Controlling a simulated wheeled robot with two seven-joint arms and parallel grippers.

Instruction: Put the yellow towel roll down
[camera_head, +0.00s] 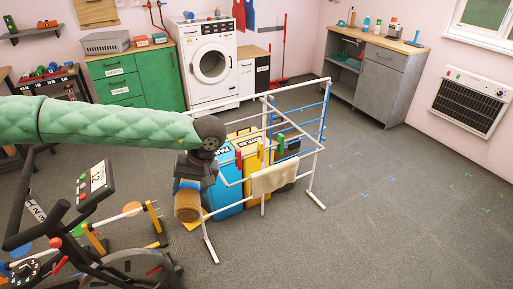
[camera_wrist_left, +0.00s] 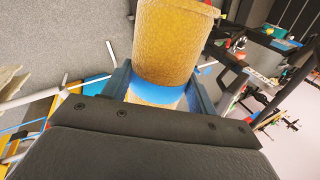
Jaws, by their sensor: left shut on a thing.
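The yellow towel roll (camera_head: 187,205) hangs below my left gripper (camera_head: 188,184) in the head view, a brownish-yellow cylinder with a blue band. My left gripper is shut on it at the blue band. The roll also shows in the left wrist view (camera_wrist_left: 172,40), between the two fingers of the left gripper (camera_wrist_left: 165,90), sticking out past them. In the head view it is held in the air, left of the blue bin and near the rack. My right gripper is in neither view.
A white drying rack (camera_head: 312,190) with a cream towel (camera_head: 275,179) stands just right of my gripper. A blue bin (camera_head: 228,200) and a yellow bin stand behind its bars. An exercise bike (camera_head: 95,190) is at left. Grey floor (camera_head: 390,220) is open at right.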

